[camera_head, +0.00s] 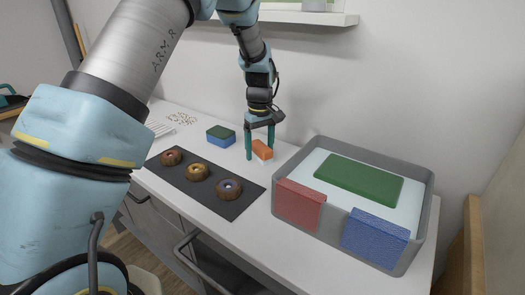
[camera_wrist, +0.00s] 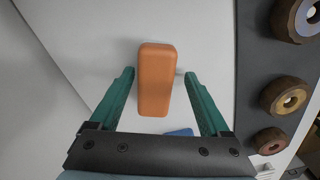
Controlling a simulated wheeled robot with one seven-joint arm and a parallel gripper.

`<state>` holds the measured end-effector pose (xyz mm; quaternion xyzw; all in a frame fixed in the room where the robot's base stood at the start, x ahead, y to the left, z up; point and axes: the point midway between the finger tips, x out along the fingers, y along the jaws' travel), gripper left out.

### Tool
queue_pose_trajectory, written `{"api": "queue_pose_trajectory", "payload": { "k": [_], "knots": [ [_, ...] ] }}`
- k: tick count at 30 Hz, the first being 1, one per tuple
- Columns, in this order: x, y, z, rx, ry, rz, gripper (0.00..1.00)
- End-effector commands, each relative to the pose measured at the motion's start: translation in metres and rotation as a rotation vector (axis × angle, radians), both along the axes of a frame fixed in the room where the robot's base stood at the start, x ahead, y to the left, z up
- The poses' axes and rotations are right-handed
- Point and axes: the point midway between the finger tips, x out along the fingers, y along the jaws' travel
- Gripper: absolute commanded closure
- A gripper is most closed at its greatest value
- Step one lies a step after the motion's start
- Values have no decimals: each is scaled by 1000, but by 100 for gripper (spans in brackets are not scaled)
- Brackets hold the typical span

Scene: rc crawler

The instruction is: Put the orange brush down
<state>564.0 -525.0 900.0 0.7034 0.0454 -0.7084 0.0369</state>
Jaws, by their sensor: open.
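The orange brush (camera_head: 262,149) shows as an orange block near the back of the white counter. It also shows in the wrist view (camera_wrist: 157,80), lying between and slightly beyond the two teal fingertips. My gripper (camera_head: 260,156) is open, with its fingers pointing down around the brush. The bristles cannot be made out clearly.
A dark mat (camera_head: 243,204) with three brown ring-shaped pieces lies in front. A green-and-blue block (camera_head: 220,137) stands left of my gripper. A wall closes the back.

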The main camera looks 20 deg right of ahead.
Motion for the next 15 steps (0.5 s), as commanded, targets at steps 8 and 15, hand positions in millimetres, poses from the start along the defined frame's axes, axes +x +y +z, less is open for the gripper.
{"api": "queue_pose_trajectory", "payload": {
  "k": [8, 15],
  "knots": [
    [1, -5, 65, -11, -8, -3, 21],
    [1, -5, 103, -12, -7, -2, 21]
  ]
}}
